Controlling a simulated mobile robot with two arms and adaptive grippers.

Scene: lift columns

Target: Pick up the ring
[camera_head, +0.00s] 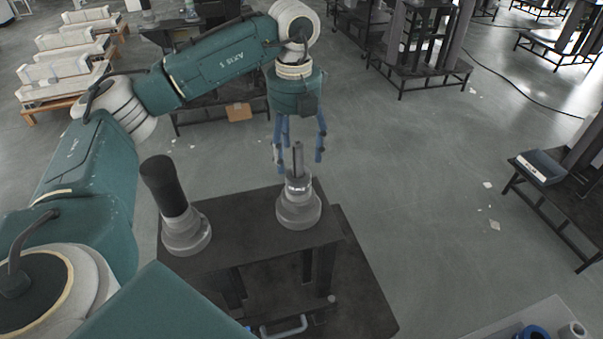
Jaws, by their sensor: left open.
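A light metallic ring-like band (298,188) sits around the thin upright post (298,158) of the right grey stand (299,212), though at this size I cannot tell whether it is a separate ring. My left gripper (299,160) points down with its blue fingers spread, one on each side of the post's top. The fingers are open and seem to hold nothing. I cannot tell whether they touch the post. My right gripper is not in view.
A dark table (245,238) carries the stands. A second stand with a thick black cylinder (165,186) is to the left, below my left arm. A tray with blue and white round things (535,331) shows at the bottom right. Open grey floor lies right of the table.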

